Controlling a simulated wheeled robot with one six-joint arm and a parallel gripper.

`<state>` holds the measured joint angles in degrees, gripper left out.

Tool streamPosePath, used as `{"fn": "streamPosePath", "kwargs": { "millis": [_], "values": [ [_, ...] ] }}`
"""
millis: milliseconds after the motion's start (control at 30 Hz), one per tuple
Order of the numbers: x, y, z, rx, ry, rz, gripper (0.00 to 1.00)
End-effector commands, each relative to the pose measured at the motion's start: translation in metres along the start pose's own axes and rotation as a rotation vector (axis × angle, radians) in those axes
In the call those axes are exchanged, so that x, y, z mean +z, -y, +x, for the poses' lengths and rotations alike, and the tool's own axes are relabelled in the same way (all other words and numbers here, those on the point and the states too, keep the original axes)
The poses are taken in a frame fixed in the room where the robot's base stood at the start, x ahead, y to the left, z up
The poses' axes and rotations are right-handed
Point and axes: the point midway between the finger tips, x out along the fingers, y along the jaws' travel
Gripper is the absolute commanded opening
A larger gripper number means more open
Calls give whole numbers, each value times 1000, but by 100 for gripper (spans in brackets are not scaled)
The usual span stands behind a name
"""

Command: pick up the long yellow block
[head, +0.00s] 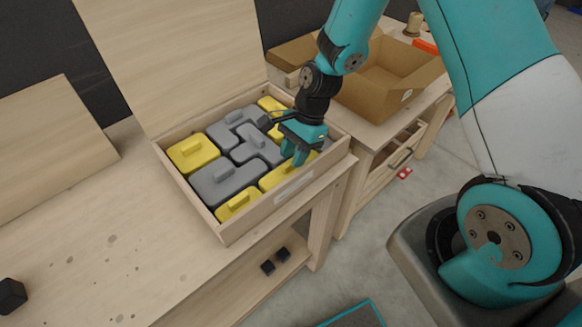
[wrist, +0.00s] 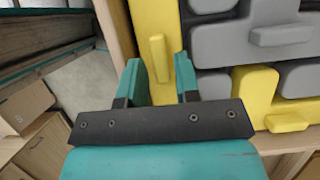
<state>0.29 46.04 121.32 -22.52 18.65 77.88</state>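The long yellow block (head: 273,179) lies in the shallow wooden tray (head: 231,231), along its front wall. Its near part shows in the head view, and my gripper hides some of the rest. In the wrist view the yellow block (wrist: 148,20) fills the top middle, with a narrow raised handle (wrist: 158,58). My gripper (head: 297,157) is over the right end of the tray, pointing down. In the wrist view my gripper (wrist: 158,68) is open, with the handle appearing between its fingertips and gaps on both sides. I cannot tell the remaining height above the block.
Grey blocks (head: 222,181) and other yellow blocks, such as one at the back left (head: 192,153), pack the tray closely. A tall wooden panel (head: 170,55) stands behind it. A cardboard box (head: 385,85) sits on the table to the right. The left table top is mostly clear.

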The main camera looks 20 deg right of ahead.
Motion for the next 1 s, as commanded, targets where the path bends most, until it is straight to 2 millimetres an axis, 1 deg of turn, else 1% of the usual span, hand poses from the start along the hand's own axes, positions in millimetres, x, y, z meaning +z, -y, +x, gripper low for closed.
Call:
{"fn": "streamPosePath", "kwargs": {
  "millis": [33, 133, 367, 467, 500, 867, 1000],
  "values": [
    [0, -1, 6, 3, 1, 1, 30],
    [0, -1, 14, 2, 0, 0, 30],
    [0, 0, 16, -1, 0, -1, 30],
    [0, 0, 16, -1, 0, -1, 9],
    [0, 0, 16, -1, 0, 0, 0],
    [0, 0, 14, -1, 0, -1, 0],
    [4, 0, 6, -3, 0, -2, 0]
  ]
}}
